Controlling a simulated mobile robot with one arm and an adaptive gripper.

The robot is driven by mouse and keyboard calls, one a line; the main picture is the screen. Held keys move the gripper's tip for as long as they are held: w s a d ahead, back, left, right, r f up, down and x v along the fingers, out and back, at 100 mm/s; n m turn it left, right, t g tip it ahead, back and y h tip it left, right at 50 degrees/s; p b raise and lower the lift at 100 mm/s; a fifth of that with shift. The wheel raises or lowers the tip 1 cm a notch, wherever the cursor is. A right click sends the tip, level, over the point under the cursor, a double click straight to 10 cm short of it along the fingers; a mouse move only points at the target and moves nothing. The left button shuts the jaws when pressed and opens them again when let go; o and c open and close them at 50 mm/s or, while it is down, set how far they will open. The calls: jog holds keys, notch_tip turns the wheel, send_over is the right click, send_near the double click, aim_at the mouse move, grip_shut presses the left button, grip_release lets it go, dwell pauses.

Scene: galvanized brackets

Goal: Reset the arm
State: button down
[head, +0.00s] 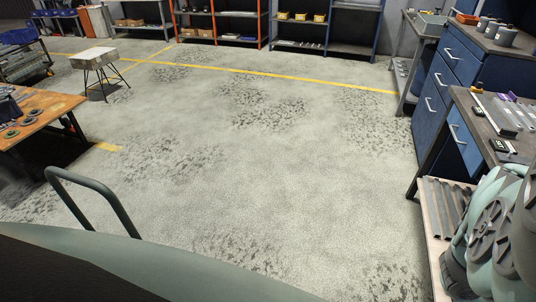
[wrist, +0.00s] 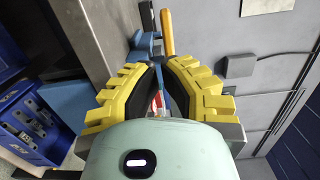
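My gripper (wrist: 161,64) shows in the wrist view. Its two yellow ribbed fingers with dark inner pads lean toward each other, with a narrow gap at the tips. No held object is clear between them. A small patch of blue, red and white shows through the gap; I cannot tell what it is or how far off. My pale green arm (head: 496,235) is folded at the lower right of the head view, beside the workbench. The gripper itself is out of the head view.
A workbench (head: 462,150) and blue drawer cabinet (head: 447,85) stand close at the right. A lower shelf (head: 436,245) holds grey metal lengths beside my arm. An orange-topped table (head: 45,108) and a stool (head: 95,57) stand left. The middle floor (head: 250,150) is clear.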

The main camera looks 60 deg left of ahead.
jog(key=shift+p+v, duration=0.35)
jog(key=shift+v, duration=1.45)
